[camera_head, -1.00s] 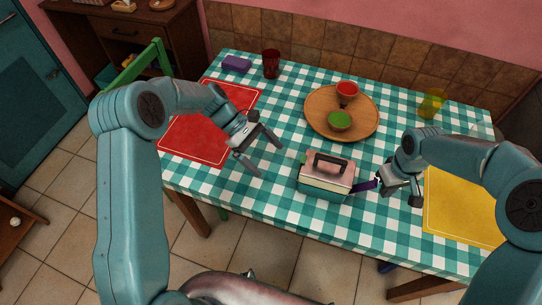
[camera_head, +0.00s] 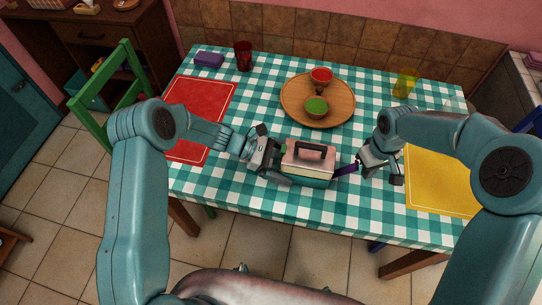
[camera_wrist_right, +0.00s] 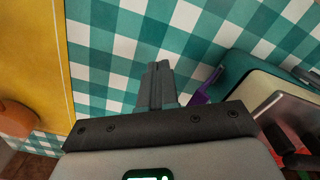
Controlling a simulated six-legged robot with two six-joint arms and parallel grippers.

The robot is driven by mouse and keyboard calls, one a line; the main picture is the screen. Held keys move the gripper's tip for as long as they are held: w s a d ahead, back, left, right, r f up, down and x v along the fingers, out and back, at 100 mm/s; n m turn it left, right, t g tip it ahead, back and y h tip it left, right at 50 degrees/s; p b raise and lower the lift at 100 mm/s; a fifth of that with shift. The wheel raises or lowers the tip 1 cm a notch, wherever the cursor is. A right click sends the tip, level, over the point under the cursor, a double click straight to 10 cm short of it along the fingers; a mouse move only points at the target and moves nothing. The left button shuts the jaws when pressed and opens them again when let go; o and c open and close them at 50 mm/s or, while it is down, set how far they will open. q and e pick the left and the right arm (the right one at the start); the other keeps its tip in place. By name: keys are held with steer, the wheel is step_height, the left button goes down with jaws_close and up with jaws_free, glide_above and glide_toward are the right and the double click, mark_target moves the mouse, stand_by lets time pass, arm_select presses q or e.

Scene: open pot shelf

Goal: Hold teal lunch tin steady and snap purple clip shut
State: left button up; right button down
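The teal lunch tin (camera_head: 312,181), with a pink top and dark handle, stands near the table's front edge; part of it shows in the right wrist view (camera_wrist_right: 240,66). The purple clip (camera_head: 345,169) sticks out from its right end; a bit shows in the wrist view (camera_wrist_right: 203,92). My left gripper (camera_head: 277,162) is at the tin's left end, one finger along the near side; the far finger is partly hidden and I cannot tell if they grip. My right gripper (camera_head: 378,170) is just right of the clip. In the wrist view its fingers (camera_wrist_right: 160,72) are together and empty.
A red mat (camera_head: 205,105) lies left, a yellow mat (camera_head: 435,180) right. A yellow cup (camera_head: 405,84) and red glass (camera_head: 243,56) stand farther back.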

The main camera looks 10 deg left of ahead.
arm_select(q)
steer(key=shift+w+d+f, duration=0.1)
steer(key=shift+d+f, duration=0.2)
steer(key=shift+d, duration=0.3)
steer(key=c, duration=0.8)
steer(key=shift+c, duration=0.2)
stand_by(1.1)
